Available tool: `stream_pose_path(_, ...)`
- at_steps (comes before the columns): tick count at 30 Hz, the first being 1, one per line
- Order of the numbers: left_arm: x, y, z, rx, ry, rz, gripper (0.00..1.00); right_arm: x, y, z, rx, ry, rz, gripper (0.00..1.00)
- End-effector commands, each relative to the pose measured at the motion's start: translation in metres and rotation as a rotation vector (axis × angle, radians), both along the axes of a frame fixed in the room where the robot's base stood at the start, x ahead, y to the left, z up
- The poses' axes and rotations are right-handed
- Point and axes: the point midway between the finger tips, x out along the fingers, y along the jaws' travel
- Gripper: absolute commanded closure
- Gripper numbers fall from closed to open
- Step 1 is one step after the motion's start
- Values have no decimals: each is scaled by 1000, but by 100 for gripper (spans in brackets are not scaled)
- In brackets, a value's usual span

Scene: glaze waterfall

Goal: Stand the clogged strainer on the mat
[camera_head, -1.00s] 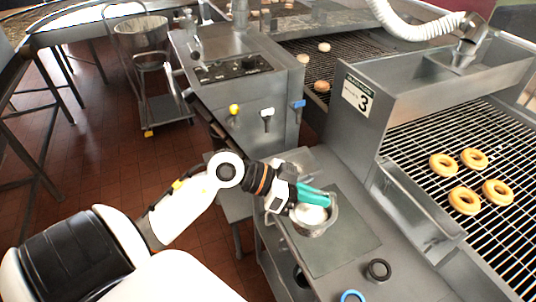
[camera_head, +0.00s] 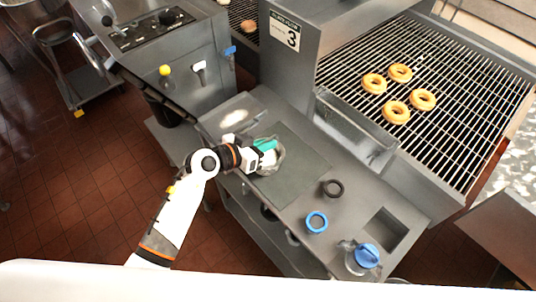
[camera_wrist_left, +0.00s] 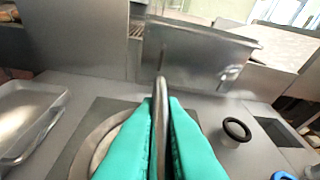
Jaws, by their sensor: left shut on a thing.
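My left gripper (camera_head: 266,146) has teal fingers, shut on the thin metal rim of the strainer (camera_head: 272,168), a round metal bowl-like vessel. In the left wrist view the fingers (camera_wrist_left: 162,120) pinch the rim on both sides, and part of the strainer (camera_wrist_left: 97,145) shows behind the left finger. My right gripper is not in view.
A shallow metal tray (camera_head: 236,119) lies left of the mat. The machine's metal trough (camera_head: 350,125) borders the counter behind.

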Motion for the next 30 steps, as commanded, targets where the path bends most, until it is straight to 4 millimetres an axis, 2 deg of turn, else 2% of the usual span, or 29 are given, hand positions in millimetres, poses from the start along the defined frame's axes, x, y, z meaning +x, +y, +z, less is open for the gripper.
stream_pose_path(5, 0, 0, -14, -2, -1, -1, 100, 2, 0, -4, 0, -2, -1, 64)
stream_pose_path(12, 0, 0, -45, -1, -1, 0, 100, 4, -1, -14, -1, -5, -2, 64)
stream_pose_path(22, 0, 0, -46, -2, -2, 1, 100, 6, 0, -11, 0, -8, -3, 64)
stream_pose_path(23, 0, 0, -47, -1, -1, 0, 87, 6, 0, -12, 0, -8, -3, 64)
stream_pose_path(26, 0, 0, -47, -1, -1, 0, 71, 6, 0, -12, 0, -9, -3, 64)
stream_pose_path(30, 0, 0, -47, -1, -1, 0, 70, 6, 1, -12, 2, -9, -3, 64)
